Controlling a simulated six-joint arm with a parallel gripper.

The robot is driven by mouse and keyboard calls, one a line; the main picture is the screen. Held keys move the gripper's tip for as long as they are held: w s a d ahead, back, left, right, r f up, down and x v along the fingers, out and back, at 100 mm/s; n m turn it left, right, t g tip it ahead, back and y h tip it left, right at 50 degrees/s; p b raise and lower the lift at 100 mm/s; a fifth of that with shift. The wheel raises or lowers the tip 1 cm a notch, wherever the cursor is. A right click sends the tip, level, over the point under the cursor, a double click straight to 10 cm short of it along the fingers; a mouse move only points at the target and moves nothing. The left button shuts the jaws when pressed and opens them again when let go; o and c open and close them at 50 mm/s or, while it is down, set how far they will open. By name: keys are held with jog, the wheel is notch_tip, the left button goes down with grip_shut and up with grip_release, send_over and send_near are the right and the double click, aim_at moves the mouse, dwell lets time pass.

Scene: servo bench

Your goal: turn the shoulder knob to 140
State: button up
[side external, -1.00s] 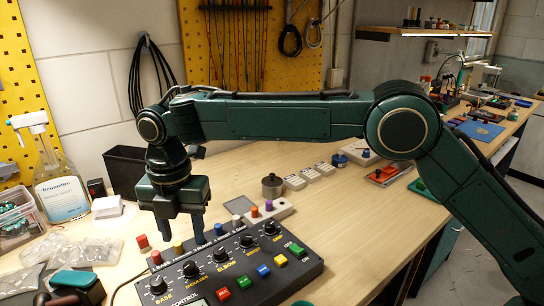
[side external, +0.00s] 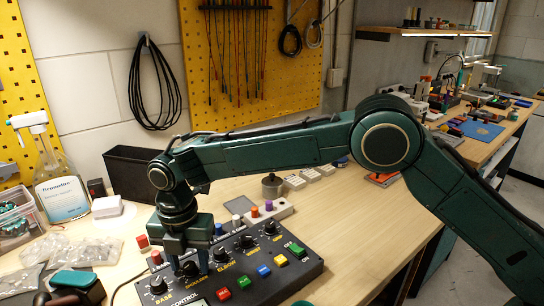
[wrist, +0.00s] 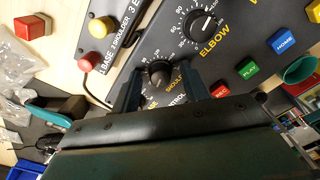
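The control box (side external: 262,292) lies on the bench with a row of black knobs labelled BASE, SHOULDER, ELBOW and more. The shoulder knob (side external: 190,269) is second from the left, and it also shows in the wrist view (wrist: 158,72). My gripper (side external: 189,264) points down over it, one finger on each side. In the wrist view my gripper (wrist: 163,90) is open, with a gap between the knob and each finger. The shoulder dial's numbers are partly hidden and too small to read, so I cannot tell its setting.
The base knob (side external: 158,285) and elbow knob (side external: 219,254) stand close on either side. Coloured buttons, including a red one (side external: 223,294), line the box's front. Capped posts stand behind the knobs. A black bin (side external: 130,172) and a bottle (side external: 62,195) stand at the back left.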

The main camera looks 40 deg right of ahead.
jog(key=c, duration=0.9)
jog(key=shift+o, duration=0.2)
